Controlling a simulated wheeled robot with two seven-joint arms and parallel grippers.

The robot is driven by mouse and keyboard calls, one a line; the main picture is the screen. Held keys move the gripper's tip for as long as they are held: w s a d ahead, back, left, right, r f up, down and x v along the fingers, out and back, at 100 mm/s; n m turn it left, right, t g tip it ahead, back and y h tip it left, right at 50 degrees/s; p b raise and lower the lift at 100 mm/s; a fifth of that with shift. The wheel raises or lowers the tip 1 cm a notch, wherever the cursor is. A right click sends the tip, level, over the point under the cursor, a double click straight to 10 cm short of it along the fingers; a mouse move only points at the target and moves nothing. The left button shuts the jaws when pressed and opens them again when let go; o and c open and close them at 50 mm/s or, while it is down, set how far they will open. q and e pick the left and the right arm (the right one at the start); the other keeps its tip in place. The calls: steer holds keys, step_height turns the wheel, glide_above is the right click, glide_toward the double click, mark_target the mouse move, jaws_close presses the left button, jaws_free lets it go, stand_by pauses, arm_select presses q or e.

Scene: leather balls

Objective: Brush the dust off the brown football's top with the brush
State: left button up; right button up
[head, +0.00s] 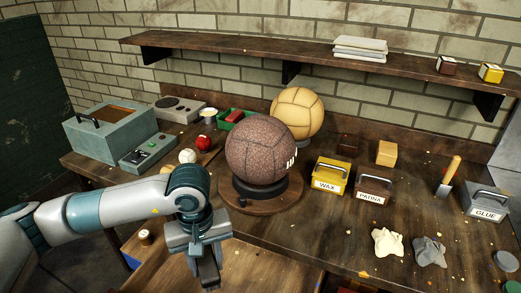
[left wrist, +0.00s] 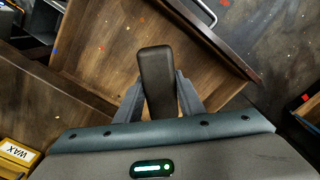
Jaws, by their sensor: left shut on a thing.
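The brown football (head: 262,147), dark and speckled, rests on a black ring on a round wooden stand (head: 262,204) at the bench's middle. My left gripper (head: 207,272) is in front of and below the ball, apart from it, near the bench's front edge. It is shut on a dark, rounded block, likely the brush (left wrist: 157,72), which stands out between the two fingers of the left gripper (left wrist: 158,97) in the left wrist view. No bristles show. My right gripper is not in view.
An open wooden drawer (left wrist: 100,50) lies under the held thing. A yellow ball (head: 298,113) stands behind the football. The yellow WAX box (head: 329,178) and brown PATINA box (head: 373,190) stand at its right. A shelf (head: 230,50) runs above along the wall.

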arm_select(q)
steer(key=s+a+r+m, duration=0.1)
steer(key=a+r+m, duration=0.3)
steer(key=a, duration=0.1)
steer(key=shift+s+a+r+m, duration=0.15)
steer(key=shift+s+r+m, duration=0.15)
steer(key=shift+s+m, duration=0.1)
